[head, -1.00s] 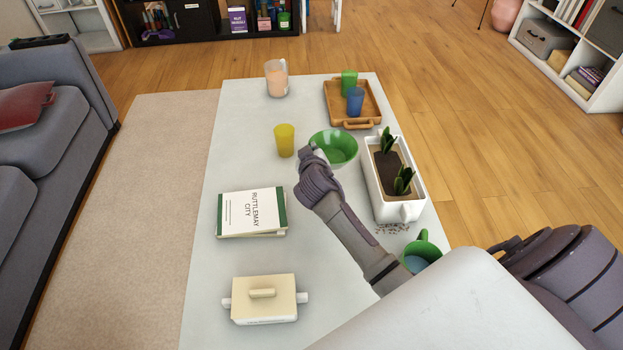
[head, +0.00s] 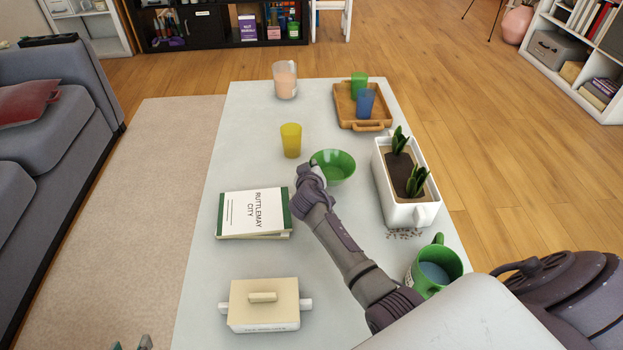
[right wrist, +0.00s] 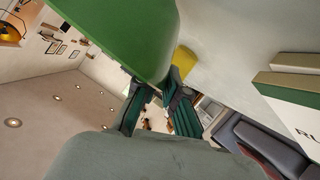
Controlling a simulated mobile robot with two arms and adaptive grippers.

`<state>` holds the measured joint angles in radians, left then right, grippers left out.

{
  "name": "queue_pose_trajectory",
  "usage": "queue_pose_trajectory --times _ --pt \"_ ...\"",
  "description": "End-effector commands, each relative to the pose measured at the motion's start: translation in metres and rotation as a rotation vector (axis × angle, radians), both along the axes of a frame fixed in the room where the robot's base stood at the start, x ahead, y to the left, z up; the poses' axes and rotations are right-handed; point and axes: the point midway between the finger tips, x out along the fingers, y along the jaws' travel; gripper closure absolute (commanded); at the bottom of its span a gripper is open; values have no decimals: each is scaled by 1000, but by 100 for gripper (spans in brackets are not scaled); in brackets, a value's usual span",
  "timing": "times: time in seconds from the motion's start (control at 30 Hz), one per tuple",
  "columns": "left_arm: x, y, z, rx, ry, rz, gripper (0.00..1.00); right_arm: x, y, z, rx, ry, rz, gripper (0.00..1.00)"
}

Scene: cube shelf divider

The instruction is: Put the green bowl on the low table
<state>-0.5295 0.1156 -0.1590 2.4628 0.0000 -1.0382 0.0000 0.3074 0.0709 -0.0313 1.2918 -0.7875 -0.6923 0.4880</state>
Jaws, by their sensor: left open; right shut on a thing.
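The green bowl (head: 336,168) is upright over the middle of the white low table (head: 262,108), between the yellow cup and the planter. My right gripper (head: 312,180) is shut on the near-left rim of the bowl. In the right wrist view the bowl (right wrist: 125,35) is large and close, with the gripper's dark fingers (right wrist: 155,98) at its rim. I cannot tell whether its base touches the table. The tips of my left gripper (head: 132,344), open and empty, show at the bottom edge of the head view, left of the table.
A yellow cup (head: 291,141), white planter (head: 400,212), green mug (head: 436,266), book (head: 252,213), cream lidded box (head: 263,305), wooden tray (head: 361,124) with two cups, and a jug (head: 285,80) stand on the table. Bare tabletop lies left of the bowl.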

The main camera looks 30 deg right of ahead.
Motion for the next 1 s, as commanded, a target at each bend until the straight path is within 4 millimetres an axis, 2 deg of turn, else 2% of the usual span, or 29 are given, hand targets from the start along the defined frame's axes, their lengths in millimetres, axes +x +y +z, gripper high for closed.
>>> queue_pose_trajectory --times 0.17,0.3,0.5,0.83,0.87,1.0 --pt "14 -6 11 -24 -100 -8 58 1 0 -10 -1 -3 1 100" --pt "32 -14 33 -59 -255 -18 58 1 0 -25 -1 -1 1 100" --pt "44 -21 58 -94 -400 -28 58 1 0 -36 -1 -3 2 100" --pt "45 -22 62 -98 -417 -29 58 1 0 -37 -1 -3 1 100" --pt "46 -22 63 -99 -420 -29 58 0 0 -38 0 -1 1 88" --pt "46 -22 62 -98 -419 -29 58 0 0 -38 0 -1 1 66"
